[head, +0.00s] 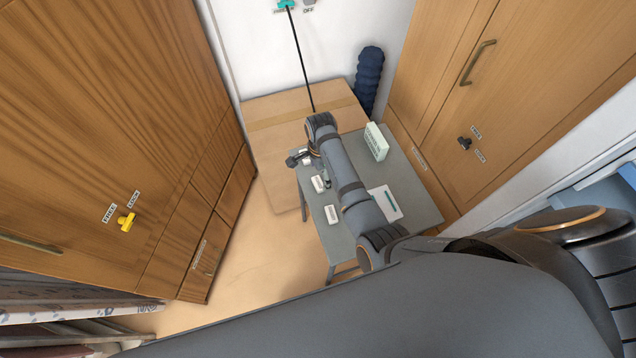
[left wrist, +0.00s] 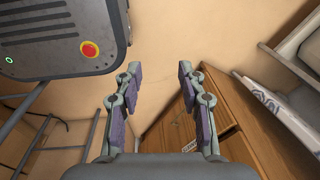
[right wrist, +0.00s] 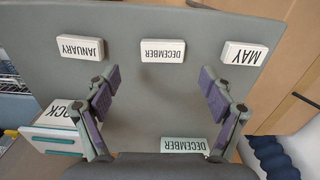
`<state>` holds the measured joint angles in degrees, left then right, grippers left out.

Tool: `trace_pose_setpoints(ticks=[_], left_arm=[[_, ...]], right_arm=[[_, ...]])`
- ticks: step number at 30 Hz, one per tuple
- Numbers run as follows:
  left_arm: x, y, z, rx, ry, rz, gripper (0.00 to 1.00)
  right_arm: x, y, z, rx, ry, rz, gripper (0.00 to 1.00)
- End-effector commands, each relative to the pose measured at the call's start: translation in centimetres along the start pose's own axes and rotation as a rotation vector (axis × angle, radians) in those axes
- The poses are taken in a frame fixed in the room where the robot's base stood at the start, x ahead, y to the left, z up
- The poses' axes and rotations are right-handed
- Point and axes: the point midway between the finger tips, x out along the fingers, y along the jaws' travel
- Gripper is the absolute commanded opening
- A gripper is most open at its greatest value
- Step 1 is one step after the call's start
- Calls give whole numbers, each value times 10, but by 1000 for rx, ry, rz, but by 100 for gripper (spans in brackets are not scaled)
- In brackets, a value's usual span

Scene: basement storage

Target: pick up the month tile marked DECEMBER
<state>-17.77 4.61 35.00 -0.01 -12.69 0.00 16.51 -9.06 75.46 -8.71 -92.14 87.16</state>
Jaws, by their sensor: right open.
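The white DECEMBER tile (right wrist: 163,51) lies on the grey table between two other tiles. It also shows in the head view (head: 318,183). My right gripper (right wrist: 160,82) is open and empty above the table, and the tile appears just beyond the gap between its fingertips. In the head view my right gripper (head: 298,158) is at the table's left edge, partly hidden by its wrist. My left gripper (left wrist: 158,75) is open and empty, away from the table, with floor and cabinet beyond it.
JANUARY (right wrist: 80,47) and MAY (right wrist: 243,53) tiles flank DECEMBER on the table (head: 418,197). Wooden cabinets stand on both sides.

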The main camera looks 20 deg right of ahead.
Motion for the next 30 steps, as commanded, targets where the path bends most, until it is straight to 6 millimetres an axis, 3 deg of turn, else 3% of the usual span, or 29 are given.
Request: trace_pose_setpoints(ticks=[6,11,18,27,30], left_arm=[[-2,0,-26,-1,40,-1,40],[0,0,-21,-1,32,0,40],[0,0,-15,-1,22,0,40],[0,0,-12,-1,18,0,40],[0,0,-12,-1,19,0,40]], right_arm=[[30,-6,-1,-1,0,3,83],[50,-5,-1,0,0,2,83],[51,-6,-1,0,0,-1,82],[51,-6,-1,0,0,0,41],[51,-6,-1,0,0,0,39]])
